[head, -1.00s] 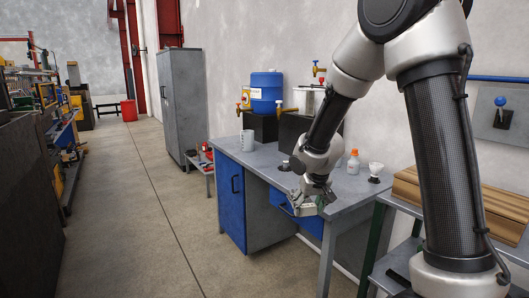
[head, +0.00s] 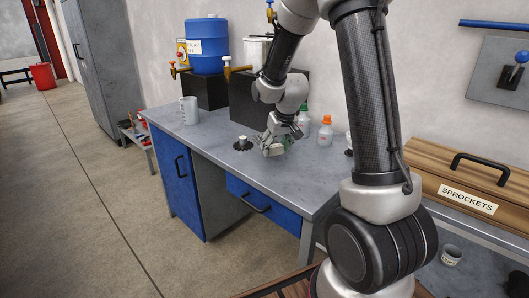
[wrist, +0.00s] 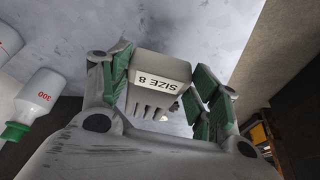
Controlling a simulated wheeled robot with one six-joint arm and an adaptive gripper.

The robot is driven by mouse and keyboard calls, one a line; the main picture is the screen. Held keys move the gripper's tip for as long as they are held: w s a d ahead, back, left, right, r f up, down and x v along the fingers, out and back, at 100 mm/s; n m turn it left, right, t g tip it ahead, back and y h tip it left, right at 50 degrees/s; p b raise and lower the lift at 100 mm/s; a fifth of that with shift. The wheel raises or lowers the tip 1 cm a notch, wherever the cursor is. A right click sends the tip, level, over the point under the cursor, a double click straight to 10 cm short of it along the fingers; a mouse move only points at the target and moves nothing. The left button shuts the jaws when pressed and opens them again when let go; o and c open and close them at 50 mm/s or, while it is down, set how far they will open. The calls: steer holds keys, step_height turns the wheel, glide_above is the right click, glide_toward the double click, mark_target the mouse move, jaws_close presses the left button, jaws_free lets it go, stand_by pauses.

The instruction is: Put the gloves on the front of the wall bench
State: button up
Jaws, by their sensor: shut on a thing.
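The gloves (wrist: 160,75) show in the wrist view as a grey bundle with finger ends and a white "SIZE 8" label. My gripper (wrist: 162,92) has its green-padded fingers on either side of them and is shut on them. In the head view my gripper (head: 272,149) is over the grey top of the wall bench (head: 205,140), towards its front. The gloves are too small there to make out clearly. I cannot tell whether they touch the bench top.
A dark round base with a white top (head: 243,143) stands just left of my gripper. An orange-capped bottle (head: 325,132) and a green-capped bottle (head: 303,122) stand behind it. A grey mug (head: 188,110) is farther left. The front left of the top is clear.

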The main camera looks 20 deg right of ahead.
mark_target(276, 154)
steer(key=shift+f, duration=2.25)
steer(key=o, duration=1.1)
steer(key=shift+f, duration=0.15)
steer(key=s+r, duration=1.5)
steer(key=r, duration=0.4)
steer(key=s+r, duration=0.1)
steer(key=s, duration=0.4)
steer(key=s+a+r, duration=0.1)
steer(key=s, duration=0.5)
steer(key=s+r, duration=0.1)
steer(key=s, duration=0.4)
steer(key=shift+s+a, duration=0.15)
steer(key=shift+s, duration=0.1)
